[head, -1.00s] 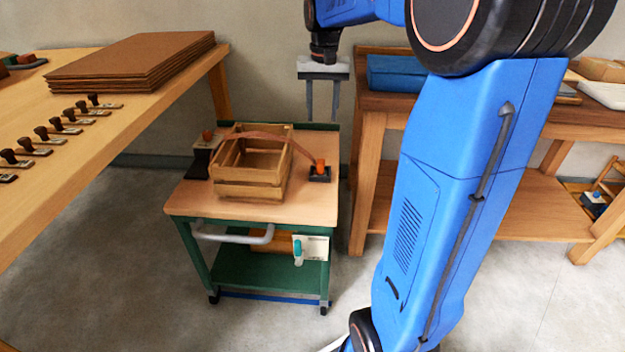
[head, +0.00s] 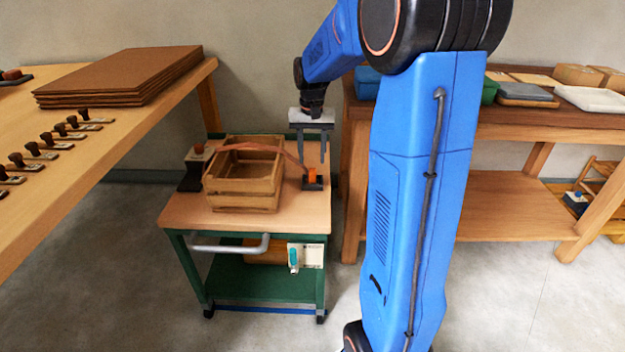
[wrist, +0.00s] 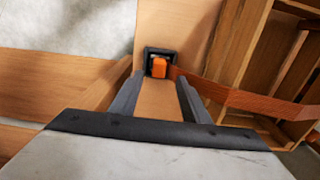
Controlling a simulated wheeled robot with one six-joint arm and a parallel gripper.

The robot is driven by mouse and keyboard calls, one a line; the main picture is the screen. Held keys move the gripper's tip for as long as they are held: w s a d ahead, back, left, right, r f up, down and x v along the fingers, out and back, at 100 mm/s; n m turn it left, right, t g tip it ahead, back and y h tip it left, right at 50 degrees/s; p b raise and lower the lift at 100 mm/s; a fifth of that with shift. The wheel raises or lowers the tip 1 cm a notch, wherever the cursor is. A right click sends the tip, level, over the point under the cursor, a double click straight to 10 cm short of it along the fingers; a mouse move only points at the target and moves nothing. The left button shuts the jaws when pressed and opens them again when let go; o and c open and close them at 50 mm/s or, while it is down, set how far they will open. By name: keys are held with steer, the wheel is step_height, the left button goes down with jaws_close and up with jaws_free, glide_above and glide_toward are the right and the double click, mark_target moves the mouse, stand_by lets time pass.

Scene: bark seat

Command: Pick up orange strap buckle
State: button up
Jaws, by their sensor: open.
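The orange strap buckle (head: 312,174) sits in a small dark holder (head: 313,186) on the right side of the cart top. A brown strap (head: 262,147) runs from it to the left, across the wooden crate. In the wrist view the buckle (wrist: 158,68) shows between and beyond the fingers, in its square dark holder, with the strap (wrist: 235,97) leading off to the right. My gripper (head: 313,164) is open and empty, pointing down over the buckle's side of the cart. In the wrist view the fingers (wrist: 157,98) stand apart. I cannot tell the exact height gap.
The slatted crate (head: 243,185) stands close left of the buckle on the cart (head: 185,212). A dark stand (head: 195,170) is behind it at left. A bench with stamps (head: 75,127) lies left; a wooden workbench (head: 355,145) is close right.

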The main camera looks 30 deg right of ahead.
mark_target(313, 170)
steer(key=shift+s+f, duration=0.2)
steer(key=shift+f, duration=2.85)
steer(key=shift+c, duration=0.3)
jaws_close()
